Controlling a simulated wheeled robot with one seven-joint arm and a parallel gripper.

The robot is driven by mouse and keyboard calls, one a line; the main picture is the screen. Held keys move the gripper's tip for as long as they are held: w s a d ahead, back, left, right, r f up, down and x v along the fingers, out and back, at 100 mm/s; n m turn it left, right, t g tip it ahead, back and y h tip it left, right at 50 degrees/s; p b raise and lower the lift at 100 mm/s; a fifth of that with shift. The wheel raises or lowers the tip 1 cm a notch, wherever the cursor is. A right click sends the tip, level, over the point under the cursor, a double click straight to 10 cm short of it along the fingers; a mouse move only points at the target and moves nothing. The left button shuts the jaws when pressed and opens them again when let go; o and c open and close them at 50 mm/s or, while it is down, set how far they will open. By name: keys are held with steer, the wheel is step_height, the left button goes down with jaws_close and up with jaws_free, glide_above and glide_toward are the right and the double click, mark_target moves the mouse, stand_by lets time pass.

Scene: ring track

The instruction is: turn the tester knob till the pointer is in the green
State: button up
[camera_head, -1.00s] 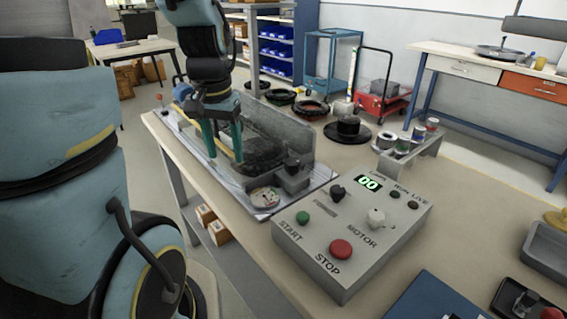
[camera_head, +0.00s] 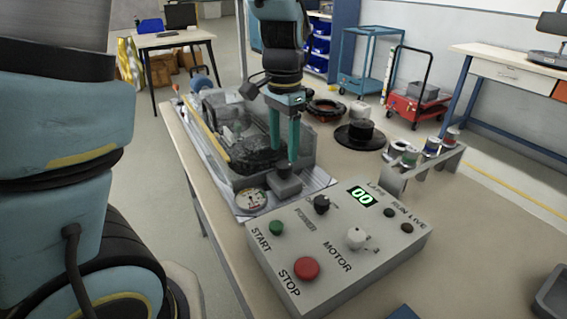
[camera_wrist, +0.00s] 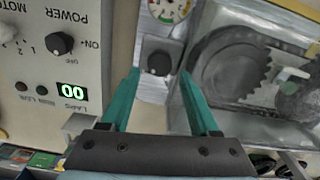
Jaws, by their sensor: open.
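The tester is a small grey block with a dark round knob (camera_head: 284,169) on top, beside a round dial gauge (camera_head: 251,199). In the wrist view the knob (camera_wrist: 158,62) lies between and just past my fingertips, and part of the gauge (camera_wrist: 168,10) shows at the top edge. The dial carries coloured marks; I cannot tell where its pointer stands. My gripper (camera_head: 285,152) points down over the knob with its two teal fingers apart. It is open and empty in the wrist view (camera_wrist: 160,76). I cannot tell whether the fingers touch the knob.
A grey control box (camera_head: 335,245) with START, STOP, POWER and MOTOR controls and a display reading 00 stands close in front. A tray with a toothed wheel (camera_wrist: 235,65) lies beside the tester. Small cans (camera_head: 410,156) stand on a rack at the right.

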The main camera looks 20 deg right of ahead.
mark_target(284, 164)
steer(key=shift+f, duration=2.8)
steer(key=shift+c, duration=0.3)
jaws_close()
